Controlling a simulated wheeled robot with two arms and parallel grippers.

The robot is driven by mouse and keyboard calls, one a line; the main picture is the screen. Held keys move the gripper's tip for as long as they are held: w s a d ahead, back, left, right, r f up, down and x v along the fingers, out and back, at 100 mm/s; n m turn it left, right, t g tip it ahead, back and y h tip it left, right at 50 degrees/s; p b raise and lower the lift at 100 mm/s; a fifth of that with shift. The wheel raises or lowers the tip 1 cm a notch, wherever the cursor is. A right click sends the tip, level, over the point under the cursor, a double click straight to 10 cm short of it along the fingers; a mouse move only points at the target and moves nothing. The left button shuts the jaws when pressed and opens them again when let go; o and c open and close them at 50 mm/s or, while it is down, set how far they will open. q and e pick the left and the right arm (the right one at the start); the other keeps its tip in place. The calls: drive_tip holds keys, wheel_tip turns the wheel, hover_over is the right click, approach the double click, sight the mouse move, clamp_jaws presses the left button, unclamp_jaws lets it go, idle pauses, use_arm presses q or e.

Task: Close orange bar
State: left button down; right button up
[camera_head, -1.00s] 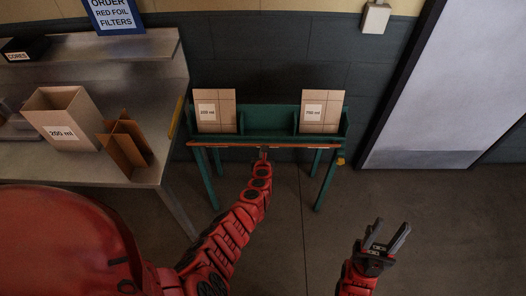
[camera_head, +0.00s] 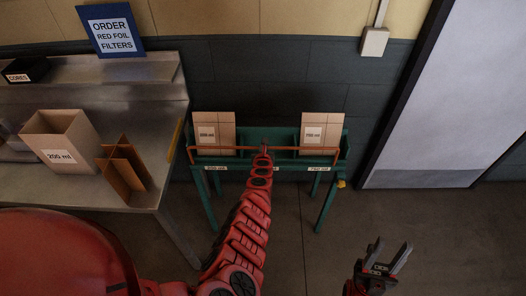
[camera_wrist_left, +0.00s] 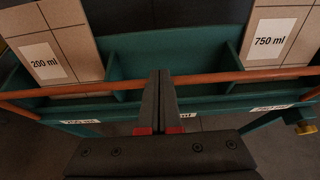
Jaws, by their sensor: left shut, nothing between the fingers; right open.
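The orange bar (camera_head: 225,149) runs across the front of the green rack (camera_head: 268,138), raised above the rack's front edge and passing in front of the two boxes. It also shows in the left wrist view (camera_wrist_left: 230,76), crossing behind my left fingers. My left gripper (camera_head: 265,148) is shut and empty at the middle of the bar, and its fingertips (camera_wrist_left: 160,78) overlap the bar in the wrist view. I cannot tell whether they touch it. My right gripper (camera_head: 388,255) is open and empty, low over the floor at the right.
A 200 ml box (camera_wrist_left: 45,62) and a 750 ml box (camera_head: 322,131) stand in the rack's outer compartments; the middle one looks empty. A steel table (camera_head: 95,187) on the left bears an open 200 ml carton (camera_head: 58,143) and a cardboard divider (camera_head: 124,166). Floor at right is clear.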

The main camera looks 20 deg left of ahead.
use_arm(q)
drive_tip(key=shift+w+a+r, duration=0.1)
drive_tip(key=shift+w, duration=0.25)
idle(0.4)
